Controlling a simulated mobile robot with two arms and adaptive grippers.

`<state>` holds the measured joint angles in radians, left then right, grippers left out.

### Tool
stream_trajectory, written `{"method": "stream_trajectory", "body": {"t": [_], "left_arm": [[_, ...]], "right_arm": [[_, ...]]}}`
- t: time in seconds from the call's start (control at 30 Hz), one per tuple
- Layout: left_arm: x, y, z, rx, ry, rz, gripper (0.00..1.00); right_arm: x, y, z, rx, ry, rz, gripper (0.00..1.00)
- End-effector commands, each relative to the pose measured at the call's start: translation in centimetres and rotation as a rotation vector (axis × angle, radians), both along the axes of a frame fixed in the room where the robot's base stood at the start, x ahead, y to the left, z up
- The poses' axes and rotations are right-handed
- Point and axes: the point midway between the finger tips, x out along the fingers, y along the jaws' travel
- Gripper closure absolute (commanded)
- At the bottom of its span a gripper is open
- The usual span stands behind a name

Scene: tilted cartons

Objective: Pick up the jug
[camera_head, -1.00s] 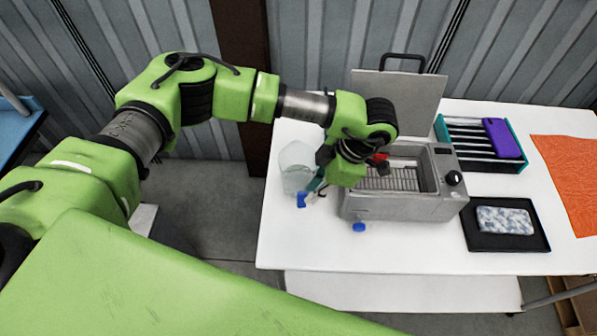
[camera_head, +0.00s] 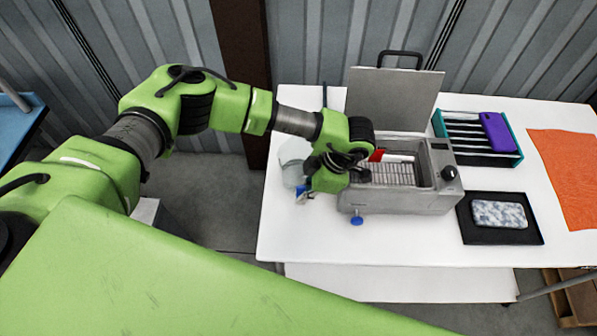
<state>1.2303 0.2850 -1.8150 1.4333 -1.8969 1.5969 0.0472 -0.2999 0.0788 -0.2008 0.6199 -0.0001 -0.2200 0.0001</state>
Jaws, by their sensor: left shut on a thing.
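The jug (camera_head: 291,161) is a clear, pale container at the left end of the white table, left of the grey metal bath. My left arm reaches in from the left, and its wrist hangs beside the jug. My left gripper (camera_head: 305,188) is at the jug's right side and shut on it; the wrist hides part of the jug and most of the grip. I cannot tell whether the jug is touching the table. My right gripper is not in view.
The grey metal bath (camera_head: 400,200) with its lid (camera_head: 393,98) raised stands close to the right of my wrist. A teal rack (camera_head: 475,135), a black tray (camera_head: 530,235) and an orange cloth (camera_head: 566,175) lie further right. The table's front strip is clear.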

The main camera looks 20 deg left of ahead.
Motion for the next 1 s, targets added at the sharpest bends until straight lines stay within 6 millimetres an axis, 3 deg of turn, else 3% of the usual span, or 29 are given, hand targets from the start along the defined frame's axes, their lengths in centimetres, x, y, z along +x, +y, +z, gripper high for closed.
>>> {"method": "stream_trajectory", "body": {"t": [0.47, 1.0], "left_arm": [[0.1, 0.0, 1.2, 0.000, -0.002, -0.001, 1.00], [0.1, 0.0, 6.5, -0.001, -0.004, 0.000, 1.00]], "right_arm": [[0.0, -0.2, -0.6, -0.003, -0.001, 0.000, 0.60], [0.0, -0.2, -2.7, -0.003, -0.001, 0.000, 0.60]]}}
